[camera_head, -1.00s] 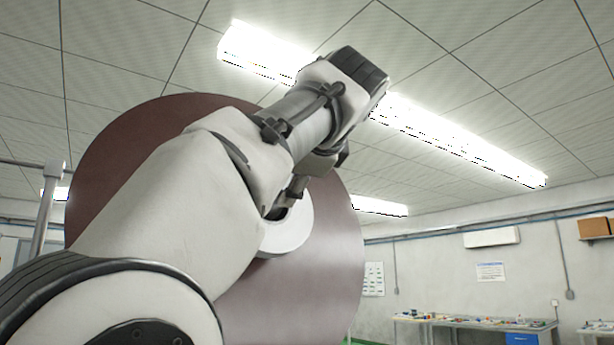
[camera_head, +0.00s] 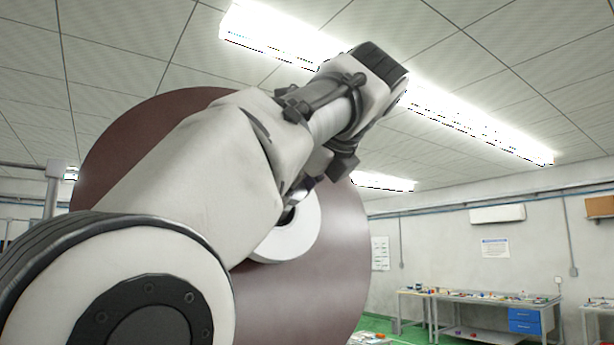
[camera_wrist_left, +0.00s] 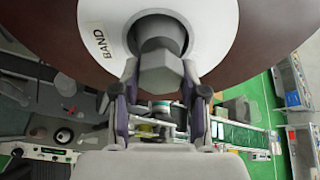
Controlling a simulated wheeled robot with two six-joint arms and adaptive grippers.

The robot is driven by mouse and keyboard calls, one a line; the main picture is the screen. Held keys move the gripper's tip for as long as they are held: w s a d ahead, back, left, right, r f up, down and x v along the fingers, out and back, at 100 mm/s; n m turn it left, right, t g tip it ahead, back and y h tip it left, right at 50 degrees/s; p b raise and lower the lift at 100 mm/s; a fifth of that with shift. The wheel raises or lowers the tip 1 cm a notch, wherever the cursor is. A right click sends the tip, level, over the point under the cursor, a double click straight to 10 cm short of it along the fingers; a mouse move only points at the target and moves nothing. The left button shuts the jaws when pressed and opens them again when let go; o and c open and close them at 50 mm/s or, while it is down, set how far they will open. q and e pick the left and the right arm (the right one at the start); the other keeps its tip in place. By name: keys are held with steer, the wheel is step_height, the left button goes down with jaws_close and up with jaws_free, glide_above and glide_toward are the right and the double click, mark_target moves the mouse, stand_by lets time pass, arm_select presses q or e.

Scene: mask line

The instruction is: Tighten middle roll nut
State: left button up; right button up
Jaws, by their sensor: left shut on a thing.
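A large dark red-brown roll (camera_head: 330,285) with a white core (camera_head: 294,235) fills the middle of the head view. The wrist view shows the same roll (camera_wrist_left: 262,30) at the top, with its white core (camera_wrist_left: 215,28) marked "BAND". A grey hexagonal nut (camera_wrist_left: 160,75) sits on the shaft at the centre of the core. My left gripper (camera_wrist_left: 160,90) is shut on the nut, one finger on each side. In the head view my left gripper (camera_head: 297,197) is at the core, partly hidden by my own arm. My right gripper is in neither view.
A metal frame post (camera_head: 52,190) stands left of the roll. Workbenches (camera_head: 480,297) with small items and blue drawers (camera_head: 524,320) stand along the far right wall. In the wrist view, machine parts (camera_wrist_left: 60,130) and green floor (camera_wrist_left: 255,92) lie below the roll.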

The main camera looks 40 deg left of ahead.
arm_select(q)
steer(key=m, duration=0.1)
steer(key=m+g+p, duration=0.1)
steer(key=m+p, duration=0.1)
steer(key=shift+a+r+m, duration=0.1)
steer(key=shift+r+m, duration=0.15)
steer(key=shift+m, duration=0.05)
steer(key=shift+f+m+g+y+p, duration=0.15)
steer(key=shift+m+g+y+p, duration=0.15)
steer(key=shift+m+g+p, duration=0.6)
steer(key=shift+m+t, duration=0.3)
steer(key=shift+m, duration=0.2)
steer(key=shift+f, duration=0.1)
steer(key=o, duration=1.1)
steer(key=shift+o, duration=0.2)
steer(key=shift+w+a+f, duration=0.1)
steer(key=shift+a, duration=0.3)
steer(key=v, duration=0.7)
steer(key=shift+d, duration=0.2)
steer(key=shift+a, duration=0.1)
